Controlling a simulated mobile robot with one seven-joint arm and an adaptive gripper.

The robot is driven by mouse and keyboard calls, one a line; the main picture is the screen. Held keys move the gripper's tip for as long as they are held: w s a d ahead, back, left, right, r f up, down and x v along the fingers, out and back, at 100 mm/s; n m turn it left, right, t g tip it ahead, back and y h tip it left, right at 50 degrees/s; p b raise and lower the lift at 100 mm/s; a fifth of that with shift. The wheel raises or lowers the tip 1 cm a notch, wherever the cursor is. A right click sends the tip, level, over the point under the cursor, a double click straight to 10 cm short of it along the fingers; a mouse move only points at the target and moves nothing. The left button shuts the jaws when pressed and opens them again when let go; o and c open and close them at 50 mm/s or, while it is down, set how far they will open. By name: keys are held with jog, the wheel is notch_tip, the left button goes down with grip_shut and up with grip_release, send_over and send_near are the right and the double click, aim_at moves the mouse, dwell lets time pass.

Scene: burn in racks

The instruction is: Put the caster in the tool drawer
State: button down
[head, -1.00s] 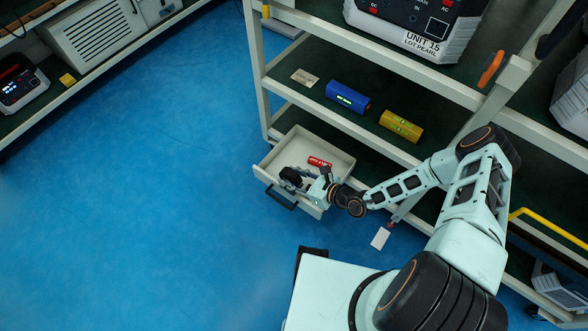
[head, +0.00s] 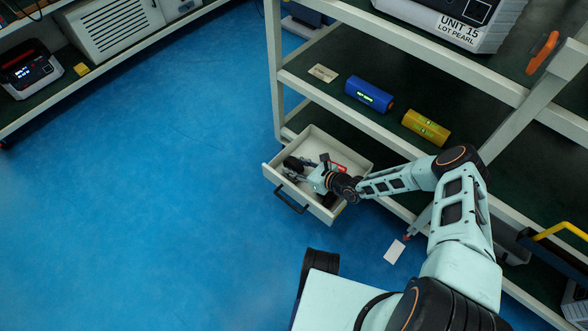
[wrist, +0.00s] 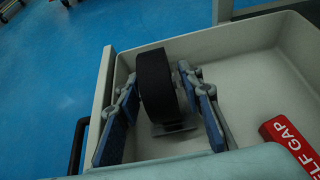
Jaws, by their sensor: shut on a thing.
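The caster (wrist: 154,85), a black wheel with a grey metal plate at its lower end, is between the fingers of my gripper (wrist: 155,78) in the wrist view. My gripper is shut on it. In the head view the caster (head: 293,164) shows as a dark shape near the left side of the open tool drawer (head: 278,184), with my gripper (head: 305,172) over the drawer. The caster is within the drawer's outline and close to its floor; I cannot tell whether it touches the floor. My arm hides part of the drawer.
A red labelled block (wrist: 290,142) lies in the drawer, right of my gripper. A blue cylinder (head: 369,94) and a yellow cylinder (head: 426,127) lie on the shelf above. A white card (head: 394,251) is on the floor. The blue floor at left is clear.

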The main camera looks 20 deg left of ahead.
jog(key=shift+f, duration=0.2)
jog(key=c, duration=1.6)
grip_release()
jog(key=shift+f, duration=0.1)
jog(key=shift+d+r, duration=0.1)
jog(key=shift+r, duration=0.15)
jog(key=p+v, duration=0.4)
jog(key=v, duration=0.7)
jog(key=shift+s+d, duration=0.15)
jog(key=shift+d, duration=0.25)
